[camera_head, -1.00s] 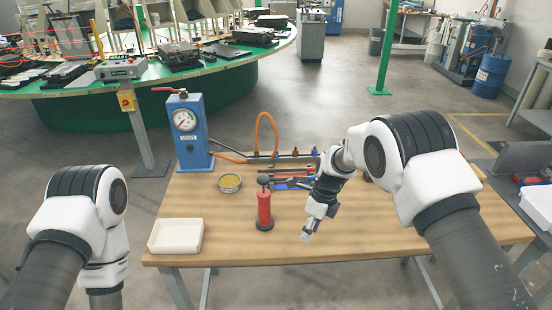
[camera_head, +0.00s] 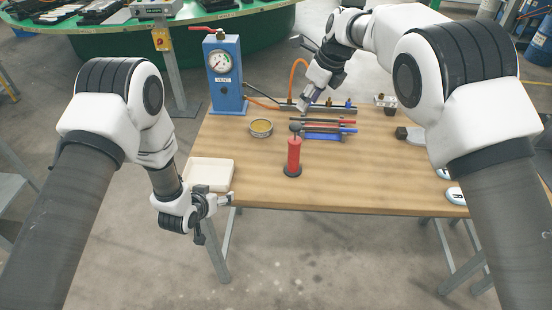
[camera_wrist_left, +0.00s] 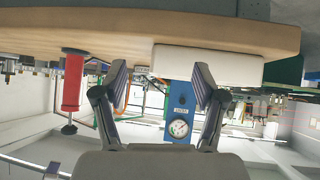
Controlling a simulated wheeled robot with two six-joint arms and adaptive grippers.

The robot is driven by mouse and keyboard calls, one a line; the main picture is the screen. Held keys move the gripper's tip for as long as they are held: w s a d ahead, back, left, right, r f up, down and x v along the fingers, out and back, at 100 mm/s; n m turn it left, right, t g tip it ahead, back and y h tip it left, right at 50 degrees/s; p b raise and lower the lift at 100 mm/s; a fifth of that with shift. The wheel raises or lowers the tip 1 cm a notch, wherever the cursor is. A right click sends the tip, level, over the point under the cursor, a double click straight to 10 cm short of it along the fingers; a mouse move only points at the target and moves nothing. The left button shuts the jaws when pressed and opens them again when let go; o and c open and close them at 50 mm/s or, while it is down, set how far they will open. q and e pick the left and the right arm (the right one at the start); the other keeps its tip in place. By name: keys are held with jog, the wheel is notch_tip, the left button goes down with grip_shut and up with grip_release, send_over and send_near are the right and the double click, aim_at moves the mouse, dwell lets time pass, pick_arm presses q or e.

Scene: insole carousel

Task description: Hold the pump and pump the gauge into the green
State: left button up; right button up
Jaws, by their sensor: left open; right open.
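The red pump (camera_head: 294,155) with a black base and a dark knob on top stands upright on the table. It also shows upside down at the left of the left wrist view (camera_wrist_left: 72,85). The round gauge (camera_head: 221,62) is on a blue box (camera_head: 227,90) at the back left; its needle is too small to read surely. My left gripper (camera_head: 229,199) is open and empty at the front edge of the table, left of the pump and apart from it. My right gripper (camera_head: 303,105) is open behind the pump, above the hose fittings, touching nothing that I can see clearly.
A white tray (camera_head: 226,178) lies beside my left gripper. A round tin (camera_head: 261,128) with yellowish contents stands left of the pump. Red and blue tools (camera_head: 325,137) lie behind the pump, and an orange hose (camera_head: 292,72) arches at the back. The tabletop right of the pump is mostly clear.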

aim_at(289, 156)
pick_arm(q)
jog(key=shift+m+t+h, duration=0.6)
jog(key=shift+t, duration=0.2)
jog(key=w+d+r, duration=0.1)
jog(key=w+r, duration=0.1)
jog(key=w, duration=0.1)
jog(key=w+d+r, duration=0.1)
jog(key=w, duration=0.1)
jog(key=shift+d, duration=0.3)
jog(key=w+d+m+h, duration=0.2)
jog(key=d, duration=0.2)
jog(key=w+d+r+m+h, duration=0.1)
jog(key=d+m+h, duration=0.1)
jog(key=d, duration=0.2)
jog(key=w+d+m+g+h, duration=0.1)
jog(key=w+d+m+h, duration=0.1)
jog(key=d, duration=0.3)
jog(key=shift+w+d+r+m+h, duration=0.1)
jog(key=shift+w+r+m+h, duration=0.25)
jog(key=shift+m+h, duration=0.05)
jog(key=x, duration=0.8)
jog(key=shift+s+d+r, duration=0.15)
jog(key=shift+s, duration=0.05)
jog(key=shift+c, duration=0.7)
grip_shut()
